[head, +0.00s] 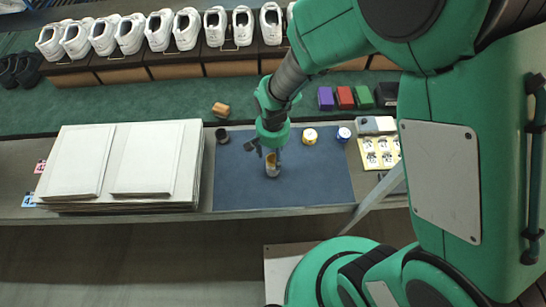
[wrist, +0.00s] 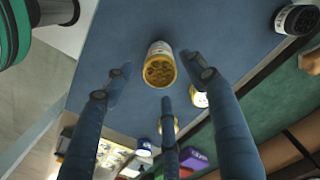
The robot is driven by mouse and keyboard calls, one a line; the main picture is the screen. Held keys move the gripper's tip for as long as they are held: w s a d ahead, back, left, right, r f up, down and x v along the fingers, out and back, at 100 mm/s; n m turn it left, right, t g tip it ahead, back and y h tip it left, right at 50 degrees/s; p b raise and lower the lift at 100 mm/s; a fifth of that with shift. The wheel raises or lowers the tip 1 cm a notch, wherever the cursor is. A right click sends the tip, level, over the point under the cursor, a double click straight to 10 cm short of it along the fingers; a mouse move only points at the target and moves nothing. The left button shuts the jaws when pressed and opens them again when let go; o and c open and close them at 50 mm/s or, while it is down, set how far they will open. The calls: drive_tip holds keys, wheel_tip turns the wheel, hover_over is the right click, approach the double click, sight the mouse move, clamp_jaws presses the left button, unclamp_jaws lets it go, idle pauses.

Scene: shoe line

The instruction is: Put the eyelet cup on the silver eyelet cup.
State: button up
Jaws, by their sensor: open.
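A small cup with a white and yellow side, full of brass-coloured eyelets, stands on the blue mat under my gripper; it is the eyelet cup (wrist: 160,70) in the wrist view and also shows in the head view (head: 272,169). My gripper (head: 268,152) is open and pointing down, its fingers spread around the cup without visible contact. Other cups stand along the mat's far edge: a yellow one (head: 310,136), a white and blue one (head: 344,134) and a dark one (head: 222,135). Another pale yellow cup (wrist: 200,100) is partly behind a finger. I cannot tell which is the silver eyelet cup.
A stack of white boards (head: 125,165) lies left of the blue mat (head: 320,180). A tray of yellow cards (head: 378,152) is at right. White shoes (head: 186,28) and coloured boxes (head: 345,98) stand beyond. The mat's near right is clear.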

wheel_tip(320, 180, up, 8)
drive_tip(key=p, duration=0.1)
drive_tip(key=shift+f, duration=0.25)
idle(0.7)
wheel_tip(320, 180, up, 10)
drive_tip(key=t, duration=0.1)
hover_over(273, 158)
drive_tip(key=d, duration=0.4)
drive_tip(key=s+d+r+n+t, duration=0.1)
drive_tip(key=s+d+r, duration=0.2)
drive_tip(key=d+r, duration=0.35)
drive_tip(key=s+d+r+n+t, duration=0.1)
drive_tip(key=s+d+r+t, duration=0.15)
drive_tip(key=r, duration=0.65)
drive_tip(key=s+d+r+t, duration=0.1)
drive_tip(key=s+d+r, duration=0.4)
drive_tip(key=s, duration=0.4)
drive_tip(key=shift+r+n, duration=0.3)
drive_tip(key=shift+r, duration=0.4)
